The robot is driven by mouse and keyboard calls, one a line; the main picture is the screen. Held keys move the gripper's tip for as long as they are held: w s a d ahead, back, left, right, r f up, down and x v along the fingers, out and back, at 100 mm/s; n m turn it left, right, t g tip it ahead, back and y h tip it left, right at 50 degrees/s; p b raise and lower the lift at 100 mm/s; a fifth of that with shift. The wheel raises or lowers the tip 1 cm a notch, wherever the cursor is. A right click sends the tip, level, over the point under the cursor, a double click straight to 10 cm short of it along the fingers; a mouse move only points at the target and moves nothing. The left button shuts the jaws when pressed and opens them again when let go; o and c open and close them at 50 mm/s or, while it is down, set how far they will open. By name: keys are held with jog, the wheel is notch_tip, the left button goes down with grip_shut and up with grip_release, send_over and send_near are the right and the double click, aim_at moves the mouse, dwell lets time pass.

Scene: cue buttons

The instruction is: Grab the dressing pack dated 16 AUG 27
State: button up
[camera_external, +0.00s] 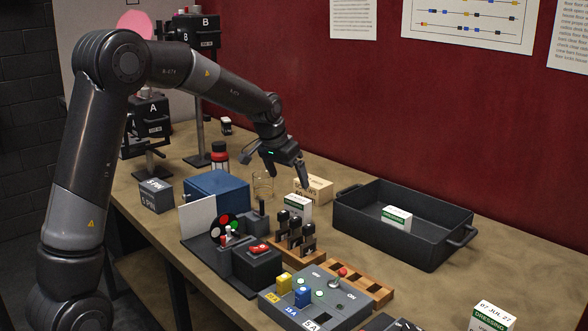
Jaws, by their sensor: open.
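A white and green pack (492,318) at the bottom right reads "07 JUL 27" and "DRESSING". A similar white and green pack (397,217) lies in the black tray, and another (297,204) stands behind the small stamps; their dates are too small to read. I cannot make out 16 AUG 27 on any pack. My gripper (286,178) is open and empty, fingers pointing down, above the table near the pack behind the stamps and a tan box (318,187). One finger overlaps the tan box in this view; I cannot tell the gap.
The black tray (350,226) has raised walls and handles. Left of it are a rack of stamps (294,240), a blue box (216,190), a glass (263,185) and a red-capped jar (219,155). A switch panel (322,298) is in front. Bare table (520,260) lies right of the tray.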

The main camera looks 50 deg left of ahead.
aim_at(297, 199)
jog(key=x, duration=1.1)
jog(key=shift+w+a, duration=0.3)
jog(key=shift+w, duration=0.1)
jog(key=shift+c, duration=0.4)
jog(key=c, duration=1)
jog(key=shift+o, duration=0.2)
jog(key=shift+r, duration=0.15)
